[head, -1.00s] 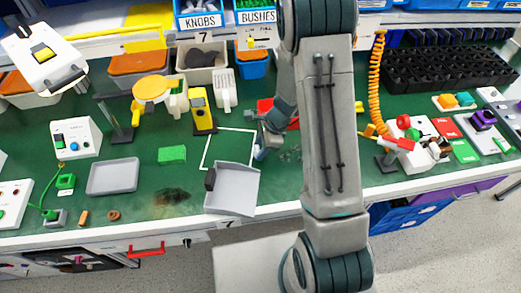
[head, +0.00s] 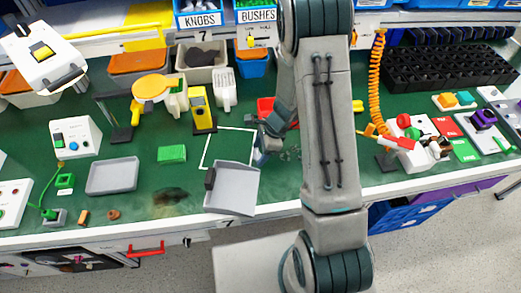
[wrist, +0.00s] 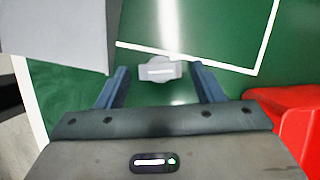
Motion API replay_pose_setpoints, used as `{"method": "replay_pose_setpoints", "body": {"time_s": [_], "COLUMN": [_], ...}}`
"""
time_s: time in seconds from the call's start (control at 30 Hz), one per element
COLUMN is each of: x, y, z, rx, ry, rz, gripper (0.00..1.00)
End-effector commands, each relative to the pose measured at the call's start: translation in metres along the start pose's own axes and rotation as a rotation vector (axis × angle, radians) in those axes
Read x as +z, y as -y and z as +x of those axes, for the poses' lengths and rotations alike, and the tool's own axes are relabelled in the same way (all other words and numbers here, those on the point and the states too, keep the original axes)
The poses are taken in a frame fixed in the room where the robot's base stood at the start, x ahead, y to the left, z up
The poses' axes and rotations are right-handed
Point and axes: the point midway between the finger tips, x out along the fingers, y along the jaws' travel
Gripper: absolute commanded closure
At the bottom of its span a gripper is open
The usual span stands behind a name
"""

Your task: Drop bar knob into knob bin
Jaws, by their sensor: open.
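A light grey bar knob (wrist: 147,78) with a pale bar across its top lies on the green work surface in the wrist view, at the edge of the white square outline. My gripper (wrist: 160,82) is open, with one blue finger on each side of the knob's position and a gap to it on both sides. I cannot tell how far above the surface the fingertips are. In the head view my gripper (head: 262,150) is low over the bench by the outline's right side, and the knob cannot be made out. A blue bin labelled KNOBS (head: 200,20) stands on the shelf at the back.
A grey tray (head: 235,188) stands close by, left of the fingers in the wrist view. A red bin (wrist: 285,125) is close on the right. A blue BUSHES bin (head: 257,16) adjoins the knob bin. A yellow meter (head: 202,108) and green block (head: 172,153) stand left.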

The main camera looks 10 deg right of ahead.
Motion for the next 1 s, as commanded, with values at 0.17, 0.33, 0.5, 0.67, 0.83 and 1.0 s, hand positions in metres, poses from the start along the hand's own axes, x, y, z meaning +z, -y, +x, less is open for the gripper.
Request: {"method": "replay_pose_setpoints", "body": {"time_s": [0.17,0.33,0.5,0.67,0.83,1.0], "x": [0.002,0.001,0.002,0.001,0.003,0.023], "y": [0.001,0.002,0.001,0.001,-0.001,-0.016], "z": [-0.018,-0.054,-0.089,-0.112,-0.125,-0.155], "rx": [-0.005,-0.006,-0.005,-0.003,-0.003,-0.017], "ry": [-0.001,-0.001,0.000,0.000,-0.001,-0.016], "rz": [-0.003,-0.003,-0.002,-0.001,-0.020,-0.202], "gripper": [0.39,0.39,0.39,0.39,0.39,0.39]}}
